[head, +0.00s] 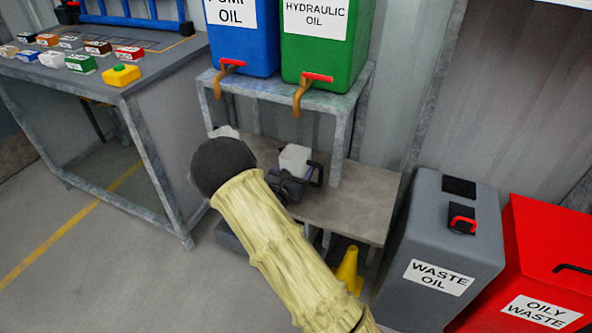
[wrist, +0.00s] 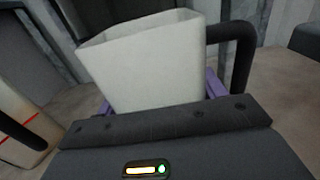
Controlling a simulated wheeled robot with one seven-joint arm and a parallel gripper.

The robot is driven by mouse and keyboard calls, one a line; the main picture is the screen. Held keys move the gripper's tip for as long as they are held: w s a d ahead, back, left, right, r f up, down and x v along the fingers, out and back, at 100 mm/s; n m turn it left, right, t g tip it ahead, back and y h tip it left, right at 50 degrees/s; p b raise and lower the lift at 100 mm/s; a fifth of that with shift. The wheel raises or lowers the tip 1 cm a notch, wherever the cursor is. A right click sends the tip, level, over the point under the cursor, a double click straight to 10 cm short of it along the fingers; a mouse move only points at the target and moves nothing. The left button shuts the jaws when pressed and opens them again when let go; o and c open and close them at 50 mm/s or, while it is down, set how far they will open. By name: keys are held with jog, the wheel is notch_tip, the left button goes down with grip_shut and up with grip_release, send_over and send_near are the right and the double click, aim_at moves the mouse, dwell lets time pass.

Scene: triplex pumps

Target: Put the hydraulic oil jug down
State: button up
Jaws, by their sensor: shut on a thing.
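My gripper (head: 288,184) is shut on a white, open-topped jug (head: 295,158) with a black handle, over the lower shelf (head: 345,205) under the green hydraulic oil tank (head: 325,50). The jug looks upright; no label shows on it. In the wrist view the jug (wrist: 145,65) rises between the purple finger parts of my gripper (wrist: 160,100), with its handle to the right. My gripper hides its bottom, so I cannot tell whether it touches the shelf.
Another pale jug (wrist: 20,130) with red lines and a dark handle stands at left in the wrist view. The blue oil tank (head: 240,40) stands beside the green one. A yellow cone (head: 347,272) and grey waste oil bin (head: 440,240) stand to the right. Shelf right of the jug is clear.

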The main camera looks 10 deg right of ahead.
jog(key=shift+r, duration=0.1)
jog(key=o, duration=1.1)
jog(key=shift+c, duration=0.2)
jog(key=shift+s+a, duration=0.15)
jog(key=shift+s, duration=0.05)
jog(key=p+v, duration=0.3)
jog(key=v, duration=0.8)
jog(key=shift+s, duration=0.25)
